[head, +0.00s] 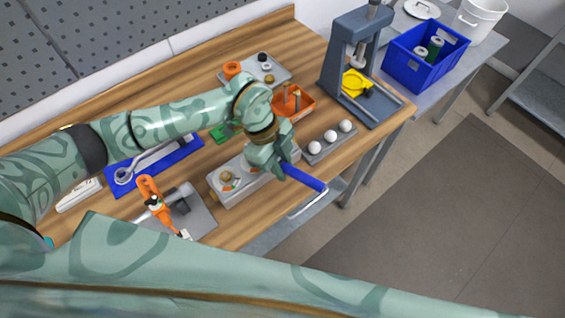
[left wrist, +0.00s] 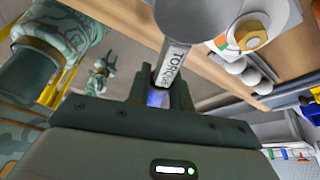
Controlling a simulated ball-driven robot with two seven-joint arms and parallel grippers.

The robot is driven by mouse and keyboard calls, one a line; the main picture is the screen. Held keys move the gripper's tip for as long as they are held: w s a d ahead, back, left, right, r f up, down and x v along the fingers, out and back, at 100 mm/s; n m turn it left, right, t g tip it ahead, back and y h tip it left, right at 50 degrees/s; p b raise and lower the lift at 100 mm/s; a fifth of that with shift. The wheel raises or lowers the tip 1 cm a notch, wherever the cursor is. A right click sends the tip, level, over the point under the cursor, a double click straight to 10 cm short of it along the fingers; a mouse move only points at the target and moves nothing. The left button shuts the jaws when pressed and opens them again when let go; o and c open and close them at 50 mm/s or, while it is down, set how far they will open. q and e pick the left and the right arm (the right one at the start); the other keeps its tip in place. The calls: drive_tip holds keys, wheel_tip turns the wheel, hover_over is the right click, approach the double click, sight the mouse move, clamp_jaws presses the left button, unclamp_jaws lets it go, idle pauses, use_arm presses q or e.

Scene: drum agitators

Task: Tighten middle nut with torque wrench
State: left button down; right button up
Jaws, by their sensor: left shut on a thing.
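My left gripper (head: 278,168) is shut on the torque wrench, whose blue handle (head: 304,179) sticks out to the right, past the table's front edge. In the left wrist view, the grey shaft marked TORQUE (left wrist: 174,62) sits between the fingers (left wrist: 160,92). The wrench head is large and close to that camera, cut off by the top edge. A pale block (head: 226,198) carries a brass nut (head: 226,177) at its left end; my gripper hides the rest of its top. A brass nut (left wrist: 250,31) shows beside the wrench head. My right gripper (left wrist: 101,72) is small and distant; its jaws are unclear.
A blue tray (head: 190,146) holding a wrench lies left, with an orange tool (head: 150,188) in front. Right of the block stand white balls in a grey holder (head: 318,155), an orange bin (head: 305,103) and a grey press (head: 330,75). A blue crate (head: 405,70) stands farther right.

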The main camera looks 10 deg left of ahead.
use_arm(q)
drive_tip(key=shift+f, duration=0.6)
drive_tip(key=shift+s+a+r, duration=0.1)
idle(0.6)
drive_tip(key=shift+s+m, duration=0.1)
drive_tip(key=shift+m, duration=0.3)
drive_tip(key=shift+s+a+m+g+y+p, duration=0.15)
drive_tip(key=shift+s+a+m+g+p, duration=0.2)
drive_tip(key=shift+m, duration=0.3)
drive_tip(key=shift+s+a+m+g+y+p, duration=0.1)
drive_tip(key=shift+s+a+m+g+p, duration=0.15)
drive_tip(key=shift+s+m, duration=0.35)
drive_tip(key=shift+s+a+m+g+y+p, duration=0.15)
drive_tip(key=shift+s+m+g+p, duration=0.15)
drive_tip(key=shift+m, duration=0.45)
